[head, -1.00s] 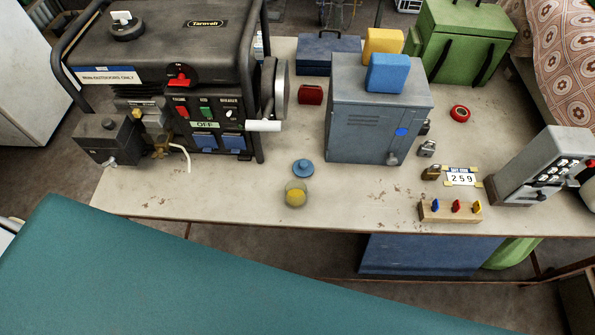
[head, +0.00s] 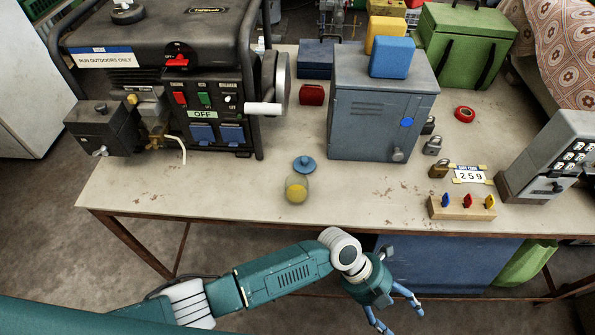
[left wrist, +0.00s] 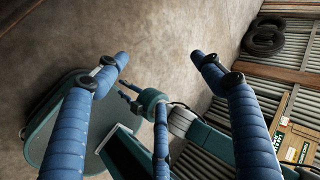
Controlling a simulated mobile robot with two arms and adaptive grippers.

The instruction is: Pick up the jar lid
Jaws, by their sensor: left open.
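The blue jar lid (head: 304,164), round with a small knob, lies on the worktable just behind a clear glass jar (head: 297,189) with yellow contents. The jar's top edge comes close to the lid in the head view. My left gripper (head: 397,312) is in front of the table's front edge, right of and nearer than the lid, with its fingers spread and nothing between them. In the left wrist view the open left fingers (left wrist: 160,75) frame bare floor; lid and jar are not seen there. What looks like my right gripper (left wrist: 128,92) shows small there, its opening unclear.
The worktable (head: 240,190) has clear room around the jar. A black generator (head: 165,60) stands left of the lid, a grey metal cabinet (head: 375,120) right of it. A wooden block with coloured keys (head: 462,208) sits near the front edge. A blue panel (head: 450,265) is below the tabletop.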

